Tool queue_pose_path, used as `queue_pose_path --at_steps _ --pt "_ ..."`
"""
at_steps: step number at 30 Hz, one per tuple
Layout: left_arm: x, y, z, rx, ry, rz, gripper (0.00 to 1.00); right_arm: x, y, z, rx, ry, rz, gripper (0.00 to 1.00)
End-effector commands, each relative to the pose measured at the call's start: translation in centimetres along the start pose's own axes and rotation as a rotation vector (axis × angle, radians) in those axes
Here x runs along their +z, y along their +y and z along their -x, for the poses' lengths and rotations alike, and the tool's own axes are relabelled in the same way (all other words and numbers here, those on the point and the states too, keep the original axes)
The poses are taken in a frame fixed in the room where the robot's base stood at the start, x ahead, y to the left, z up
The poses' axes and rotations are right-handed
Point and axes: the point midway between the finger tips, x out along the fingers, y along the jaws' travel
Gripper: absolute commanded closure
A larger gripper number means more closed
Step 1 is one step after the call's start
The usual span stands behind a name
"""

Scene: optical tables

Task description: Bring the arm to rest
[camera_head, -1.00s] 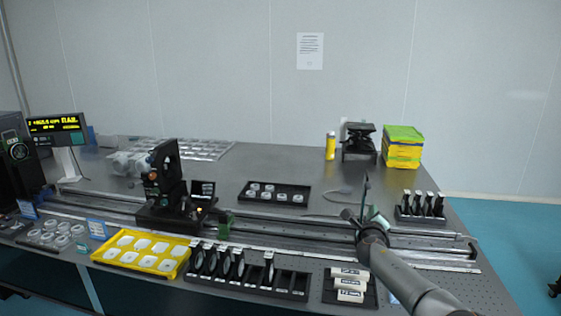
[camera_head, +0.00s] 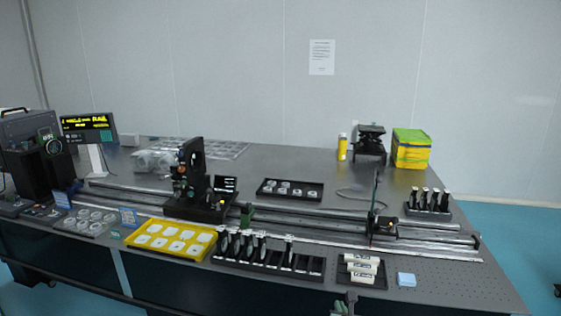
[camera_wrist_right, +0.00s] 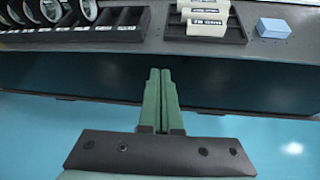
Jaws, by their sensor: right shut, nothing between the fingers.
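My right gripper (camera_head: 344,304) shows at the bottom edge of the head view, below the front edge of the optical table (camera_head: 440,285). In the right wrist view its two green fingers (camera_wrist_right: 160,72) are together with nothing between them. They are in front of the table's dark side and apart from it. My left gripper is in neither view.
Near the front edge are a black tray of white cylinders (camera_head: 362,268), a blue block (camera_head: 406,279), a rack of round optics (camera_head: 268,257) and a yellow tray (camera_head: 172,240). A rail with a dark mount (camera_head: 382,224) runs behind. The floor (camera_wrist_right: 285,150) below is clear.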

Motion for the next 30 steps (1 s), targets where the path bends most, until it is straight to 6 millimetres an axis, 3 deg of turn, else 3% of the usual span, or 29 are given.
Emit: queue_pose_path --at_steps 1,6,12,15,21,27,30 --pt "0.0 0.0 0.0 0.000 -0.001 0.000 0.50 -3.8 0.6 1.2 0.025 0.056 -0.147 1.00" --pt "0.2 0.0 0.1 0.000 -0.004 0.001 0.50 -12.8 2.0 6.1 0.051 0.215 -0.679 1.00" --pt "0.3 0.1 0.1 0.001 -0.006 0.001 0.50 -19.9 1.7 12.8 -0.016 0.361 -1.299 1.00" --pt "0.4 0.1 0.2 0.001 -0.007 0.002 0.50 -22.3 0.8 16.4 -0.079 0.408 -1.601 1.00" --pt "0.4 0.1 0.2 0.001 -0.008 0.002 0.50 -24.9 -2.3 23.5 -0.238 0.433 -2.178 1.00" --pt "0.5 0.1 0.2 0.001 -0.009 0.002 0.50 -25.2 -5.7 29.3 -0.374 0.387 -2.613 1.00" --pt "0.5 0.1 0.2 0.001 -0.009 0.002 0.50 -24.9 -6.7 30.9 -0.411 0.362 -2.738 1.00"
